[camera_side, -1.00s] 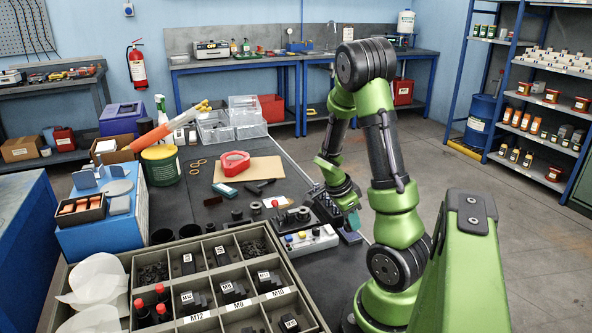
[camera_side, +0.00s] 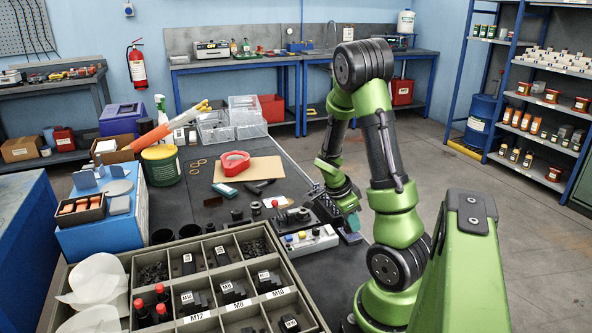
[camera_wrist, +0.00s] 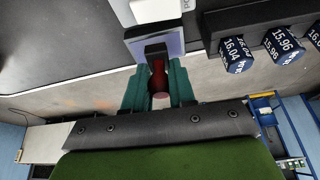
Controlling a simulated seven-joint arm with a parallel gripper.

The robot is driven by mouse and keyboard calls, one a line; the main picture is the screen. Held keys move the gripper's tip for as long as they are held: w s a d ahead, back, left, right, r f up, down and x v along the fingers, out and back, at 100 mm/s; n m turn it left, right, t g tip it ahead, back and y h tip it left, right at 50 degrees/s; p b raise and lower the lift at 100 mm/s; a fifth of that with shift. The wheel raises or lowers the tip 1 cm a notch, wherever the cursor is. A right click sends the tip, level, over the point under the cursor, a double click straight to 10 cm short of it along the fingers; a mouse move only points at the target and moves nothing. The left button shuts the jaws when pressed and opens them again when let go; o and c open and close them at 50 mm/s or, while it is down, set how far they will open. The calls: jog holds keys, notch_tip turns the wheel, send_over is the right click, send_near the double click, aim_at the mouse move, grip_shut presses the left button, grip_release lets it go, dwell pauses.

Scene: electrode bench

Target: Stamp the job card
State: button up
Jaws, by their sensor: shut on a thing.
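My gripper (camera_wrist: 160,88) has its teal fingers closed on a dark red, rounded handle (camera_wrist: 159,76), seen nearly end-on in the wrist view. In the side view my gripper (camera_side: 352,222) is low at the bench's right edge, beside a dark rack (camera_side: 328,208); the held handle is hidden there.
Blue cylinders marked 16.04 (camera_wrist: 235,53) and 15.96 (camera_wrist: 284,44) stand close to my gripper's right in the wrist view. A grey box with coloured buttons (camera_side: 308,240) and a divided bin (camera_side: 205,312) are nearer the camera. A red tape dispenser (camera_side: 234,161) sits farther back.

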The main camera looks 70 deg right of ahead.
jog(key=shift+f, duration=0.5)
dwell(1.1)
jog(key=shift+r, duration=3.55)
jog(key=w+d+f+n+t+h, duration=0.15)
jog(key=w+d+n, duration=0.3)
jog(key=w, duration=0.85)
jog(key=w+d+n+t, duration=0.25)
jog(key=w+n, duration=0.25)
jog(key=w, duration=0.8)
jog(key=shift+m+g, duration=0.25)
jog(key=shift+g, duration=0.25)
jog(key=shift+d+f, duration=0.2)
jog(key=shift+f, duration=2.65)
jog(key=shift+f, duration=0.55)
